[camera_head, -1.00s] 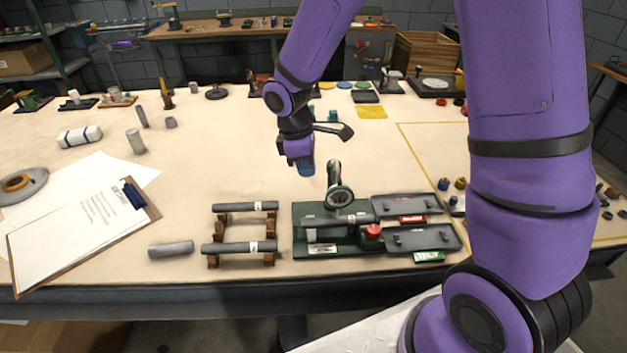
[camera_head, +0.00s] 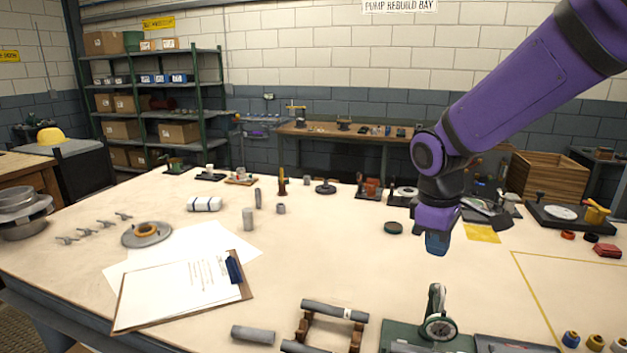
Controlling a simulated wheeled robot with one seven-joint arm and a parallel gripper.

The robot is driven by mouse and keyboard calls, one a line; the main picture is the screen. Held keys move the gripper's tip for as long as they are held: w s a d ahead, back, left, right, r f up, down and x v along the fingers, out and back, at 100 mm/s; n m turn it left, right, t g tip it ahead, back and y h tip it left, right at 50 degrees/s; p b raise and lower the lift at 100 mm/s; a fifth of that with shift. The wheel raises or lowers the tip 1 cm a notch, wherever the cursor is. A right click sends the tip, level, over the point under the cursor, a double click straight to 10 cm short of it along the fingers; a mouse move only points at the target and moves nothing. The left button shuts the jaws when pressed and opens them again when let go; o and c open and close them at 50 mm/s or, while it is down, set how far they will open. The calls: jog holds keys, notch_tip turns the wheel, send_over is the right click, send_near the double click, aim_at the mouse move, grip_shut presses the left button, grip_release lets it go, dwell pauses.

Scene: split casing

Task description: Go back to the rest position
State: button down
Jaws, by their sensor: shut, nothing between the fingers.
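My gripper (camera_head: 437,243) hangs from my purple arm in the right half of the head view. It points down above the table (camera_head: 330,255), with its blue tip in the air behind the green fixture (camera_head: 403,335) with the round gauge (camera_head: 439,327). The gripper is shut and holds nothing. The fixture's lower part is cut off by the bottom edge of the picture. A wooden rack (camera_head: 325,330) with grey rods (camera_head: 333,309) stands left of the fixture, partly cut off too.
A clipboard (camera_head: 185,295) lies at the left, with a loose grey cylinder (camera_head: 253,334) to its right. A yellow pad (camera_head: 482,233) and a wooden crate (camera_head: 548,176) are at the right. The table's middle is largely clear.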

jog(key=s+d+r+m+t+y, duration=0.1)
jog(key=s+d+r+m+t, duration=0.1)
jog(key=s+r+m, duration=0.3)
jog(key=s+d+r+m+t, duration=0.2)
jog(key=s+d+r+m, duration=0.3)
jog(key=s, duration=0.8)
jog(key=shift+s+r+t+y, duration=0.4)
jog(key=shift+r, duration=0.35)
